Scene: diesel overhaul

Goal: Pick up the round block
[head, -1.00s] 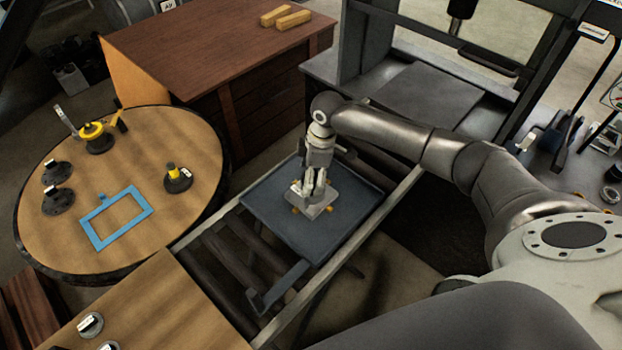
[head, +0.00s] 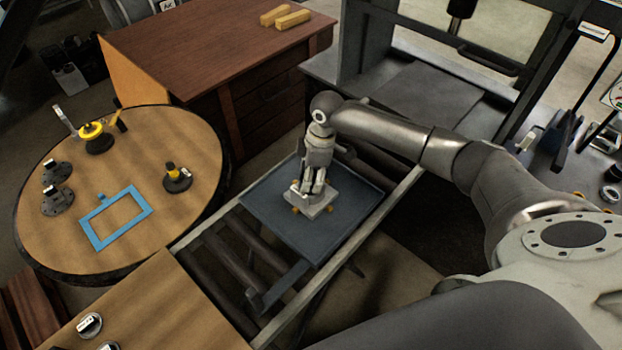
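A light grey block with a flat, roughly square lower part (head: 318,212) sits on the blue-grey tray (head: 270,205), with small orange pieces at its sides. My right gripper (head: 313,188) points down right at this block, its fingers at the block's top. Whether the fingers are closed on it is too small to tell. I cannot tell which thing is the round block. Round dark pieces stand on the round table (head: 165,130): two at its left (head: 57,172) (head: 58,201) and one with a yellow top (head: 177,180) at its right. My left gripper is not in view.
A blue rectangular frame (head: 92,236) and a yellow-topped round tool (head: 92,131) lie on the round table. The tray rests on a roller conveyor (head: 230,255). A wooden bench (head: 200,50) with two yellow bars stands behind. A grey press (head: 440,100) stands at the back right.

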